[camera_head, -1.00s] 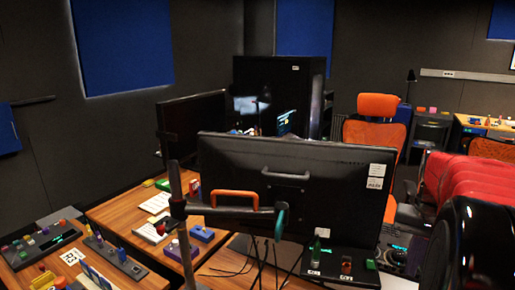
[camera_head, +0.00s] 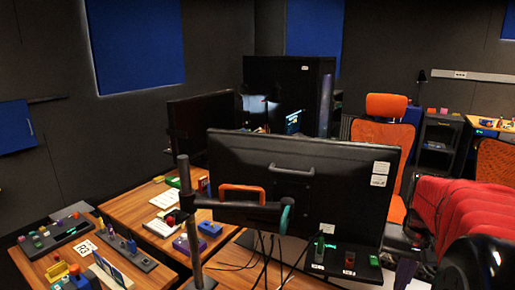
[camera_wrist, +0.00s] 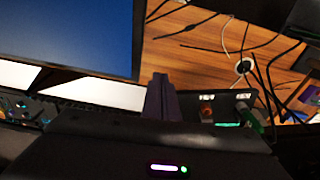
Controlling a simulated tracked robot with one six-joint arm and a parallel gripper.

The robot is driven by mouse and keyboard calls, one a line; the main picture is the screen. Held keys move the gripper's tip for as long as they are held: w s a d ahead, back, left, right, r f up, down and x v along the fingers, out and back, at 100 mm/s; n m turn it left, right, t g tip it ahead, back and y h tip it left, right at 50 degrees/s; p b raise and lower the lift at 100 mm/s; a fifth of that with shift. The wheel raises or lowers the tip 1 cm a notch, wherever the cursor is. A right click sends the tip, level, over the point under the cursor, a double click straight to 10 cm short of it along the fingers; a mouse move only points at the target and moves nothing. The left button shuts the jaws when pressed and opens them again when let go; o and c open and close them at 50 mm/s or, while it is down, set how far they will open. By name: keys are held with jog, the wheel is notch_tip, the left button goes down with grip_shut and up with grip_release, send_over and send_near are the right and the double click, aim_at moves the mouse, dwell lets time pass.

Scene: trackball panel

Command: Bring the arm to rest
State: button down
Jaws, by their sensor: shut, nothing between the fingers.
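My gripper (camera_wrist: 162,98) shows in the wrist view as two dark fingers pressed together. It is shut and empty. Its tips stand between a monitor's lower right corner and a small black switch panel (camera_wrist: 228,110). In the picture they lie just left of that panel; I cannot tell whether they touch anything. In the head view the black panel (camera_head: 345,264) lies on the desk below the large monitor (camera_head: 300,175). A dark rounded shape at the lower right edge of the head view cannot be made out clearly.
A wooden desk (camera_head: 125,205) carries control panels (camera_head: 55,235) and small coloured objects at the left. A dark upright post (camera_head: 187,220) with a side arm stands before the monitor. Loose cables hang below it. An orange chair (camera_head: 385,135) and red seats (camera_head: 465,215) are at the right.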

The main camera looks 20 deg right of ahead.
jog(key=s+a+r+n+t, duration=0.1)
jog(key=a+n, duration=0.3)
jog(key=a, duration=1.1)
jog(key=s+a+r+n+t, duration=0.1)
jog(key=a+n+t, duration=0.3)
jog(key=a, duration=1.2)
jog(key=shift+s+a+r+n+y, duration=0.15)
jog(key=shift+s+r+n+y, duration=0.1)
jog(key=shift+r+n+y, duration=0.2)
jog(key=shift+f, duration=0.1)
